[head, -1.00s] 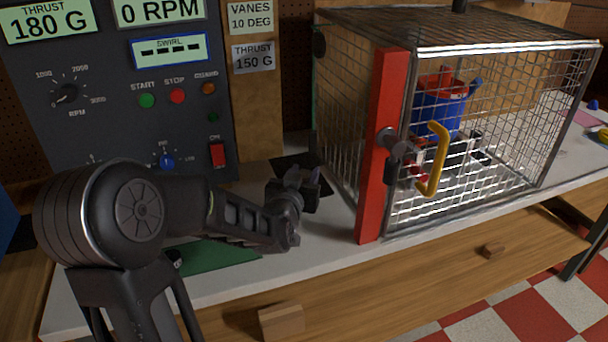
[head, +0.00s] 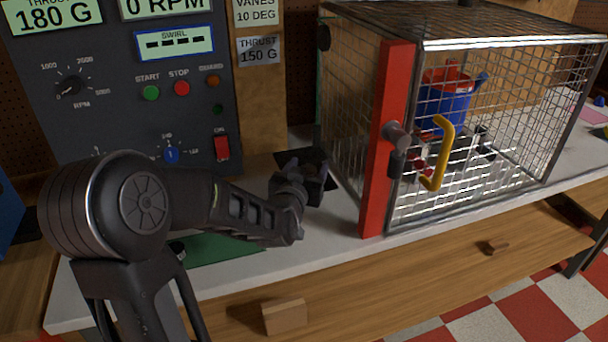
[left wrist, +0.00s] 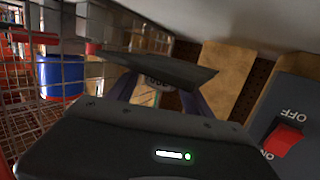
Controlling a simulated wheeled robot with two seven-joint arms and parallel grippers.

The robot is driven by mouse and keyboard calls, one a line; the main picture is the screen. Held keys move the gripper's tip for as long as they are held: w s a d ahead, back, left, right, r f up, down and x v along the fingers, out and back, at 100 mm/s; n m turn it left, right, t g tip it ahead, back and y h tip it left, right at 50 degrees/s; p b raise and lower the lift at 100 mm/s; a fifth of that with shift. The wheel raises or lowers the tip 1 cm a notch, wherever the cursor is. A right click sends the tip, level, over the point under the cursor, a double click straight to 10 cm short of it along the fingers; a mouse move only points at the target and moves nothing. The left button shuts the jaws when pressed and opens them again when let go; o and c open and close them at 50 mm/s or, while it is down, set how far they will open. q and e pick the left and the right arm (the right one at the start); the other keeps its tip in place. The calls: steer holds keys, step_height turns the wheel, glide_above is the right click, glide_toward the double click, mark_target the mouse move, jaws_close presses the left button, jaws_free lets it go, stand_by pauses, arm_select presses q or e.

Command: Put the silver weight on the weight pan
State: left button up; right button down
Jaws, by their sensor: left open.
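My left gripper (head: 308,178) is open. It is low over the white bench, between the control panel and the wire cage, beside a black flat patch (head: 324,160). I cannot make out anything between its fingers. The left wrist view shows a dark flat plate (left wrist: 165,68) beyond the gripper body; I cannot tell whether it is the weight pan. I cannot identify the silver weight in either view. A small dark round item (head: 177,249) lies by the green mat (head: 218,249), mostly hidden behind my left arm. My right gripper is not in view.
The wire cage (head: 500,42) with a red post (head: 386,140) and yellow handle (head: 441,150) stands right of my gripper. A blue cylinder (head: 442,108) is inside it. The control panel (head: 120,110) stands behind my arm. The bench front strip (head: 310,238) is clear.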

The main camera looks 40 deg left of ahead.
arm_select(q)
steer(key=shift+r, duration=0.2)
steer(key=b+v, duration=0.9)
steer(key=v, duration=0.3)
steer(key=shift+d+f, duration=0.1)
stand_by(0.4)
